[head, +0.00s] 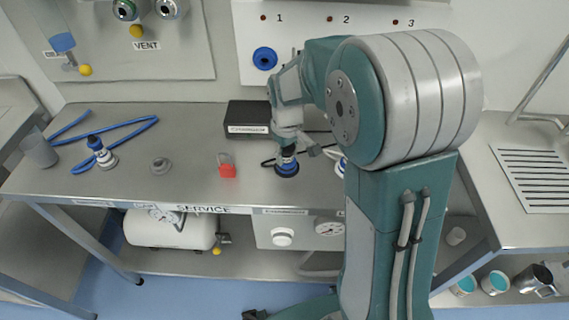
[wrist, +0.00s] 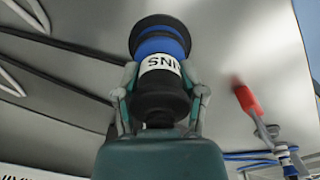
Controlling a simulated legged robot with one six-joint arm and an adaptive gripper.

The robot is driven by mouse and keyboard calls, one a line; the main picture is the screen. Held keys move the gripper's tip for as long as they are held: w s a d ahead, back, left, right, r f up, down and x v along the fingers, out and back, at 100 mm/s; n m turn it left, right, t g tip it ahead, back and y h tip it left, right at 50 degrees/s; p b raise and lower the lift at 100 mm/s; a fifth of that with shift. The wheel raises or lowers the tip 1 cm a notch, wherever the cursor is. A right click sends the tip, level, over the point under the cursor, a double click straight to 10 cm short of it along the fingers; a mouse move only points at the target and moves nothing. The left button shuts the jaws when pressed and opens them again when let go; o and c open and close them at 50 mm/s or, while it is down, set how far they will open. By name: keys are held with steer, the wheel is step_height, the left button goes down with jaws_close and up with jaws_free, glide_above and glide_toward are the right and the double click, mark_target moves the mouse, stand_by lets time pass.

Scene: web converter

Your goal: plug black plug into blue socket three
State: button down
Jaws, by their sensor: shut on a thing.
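My gripper (head: 287,148) is shut on a black plug (head: 287,166) with a blue ring and a white label. The plug fills the upper middle of the wrist view (wrist: 160,65), with a gripper finger on each side. In the head view it hangs over the steel bench; I cannot tell whether it touches the bench. The wall panel (head: 300,28) carries the numbers 1, 2 and 3. A blue socket (head: 265,58) shows below number 1. The area below number 3 is hidden behind my arm, and no socket shows there.
On the bench (head: 200,128) are a black box (head: 248,119), a red padlock (head: 227,166), a grey knob-like part (head: 160,166), another plug (head: 101,153) with a blue hose, and a grey cup (head: 38,150). A white part (head: 341,166) is partly hidden behind my arm.

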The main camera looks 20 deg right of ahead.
steer(key=shift+r, duration=3.95)
